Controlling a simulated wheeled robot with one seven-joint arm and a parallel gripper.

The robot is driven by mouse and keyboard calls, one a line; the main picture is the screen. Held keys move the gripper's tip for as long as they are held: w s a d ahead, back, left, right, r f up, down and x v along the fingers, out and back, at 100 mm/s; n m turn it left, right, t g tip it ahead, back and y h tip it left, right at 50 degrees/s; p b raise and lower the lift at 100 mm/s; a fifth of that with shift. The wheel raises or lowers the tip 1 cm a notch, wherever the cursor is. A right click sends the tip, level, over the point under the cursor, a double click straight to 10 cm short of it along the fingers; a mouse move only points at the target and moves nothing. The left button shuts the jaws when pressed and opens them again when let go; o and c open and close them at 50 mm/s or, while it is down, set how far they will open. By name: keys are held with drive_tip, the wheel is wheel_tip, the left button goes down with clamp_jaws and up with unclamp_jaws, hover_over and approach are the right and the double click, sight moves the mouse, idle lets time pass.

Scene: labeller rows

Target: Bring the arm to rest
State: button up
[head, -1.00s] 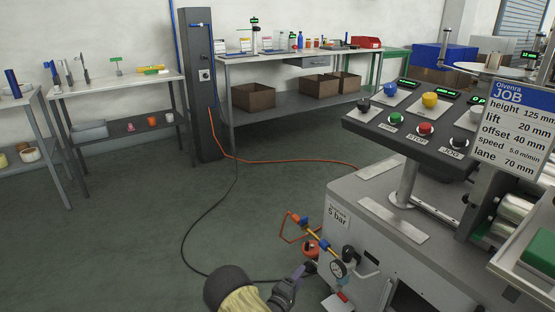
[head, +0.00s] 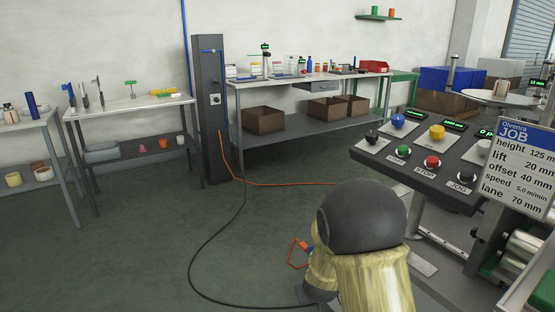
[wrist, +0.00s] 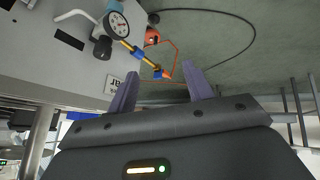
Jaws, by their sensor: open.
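My arm (head: 375,270) rises from the bottom of the head view, with a dark rounded joint and pale yellow-streaked links. It stands in front of the machine and hides part of its cabinet. My gripper does not show in the head view. In the wrist view my gripper (wrist: 160,72) is open, its two purple-grey fingers wide apart with nothing between them in hold. Beyond the fingers are the machine's pressure gauge (wrist: 117,25) and a yellow and blue air fitting (wrist: 140,50). I cannot tell the exact distance from the fingers to the fitting.
The control panel (head: 420,158) and job sign (head: 515,165) stand at the right. An orange hose (head: 270,184) and a black hose (head: 205,250) lie across the floor. Benches line the wall, with a dark post (head: 210,110) between them. The floor at left centre is open.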

drive_tip(key=s+d+r+m+g+p, duration=0.1)
drive_tip(key=s+d+r+g, duration=0.1)
drive_tip(key=s+r, duration=0.35)
drive_tip(key=s+d+r+m+g+y, duration=0.1)
drive_tip(key=s+r, duration=0.1)
drive_tip(key=s, duration=0.7)
drive_tip(key=s+d+r+m+g+p, duration=0.1)
drive_tip(key=s+d+r+g, duration=0.15)
drive_tip(key=s, duration=0.45)
wheel_tip(320, 180, up, 38)
drive_tip(key=w+a+p, duration=0.1)
drive_tip(key=p, duration=3.6)
drive_tip(key=shift+t+p, duration=0.4)
drive_tip(key=shift+t, duration=0.05)
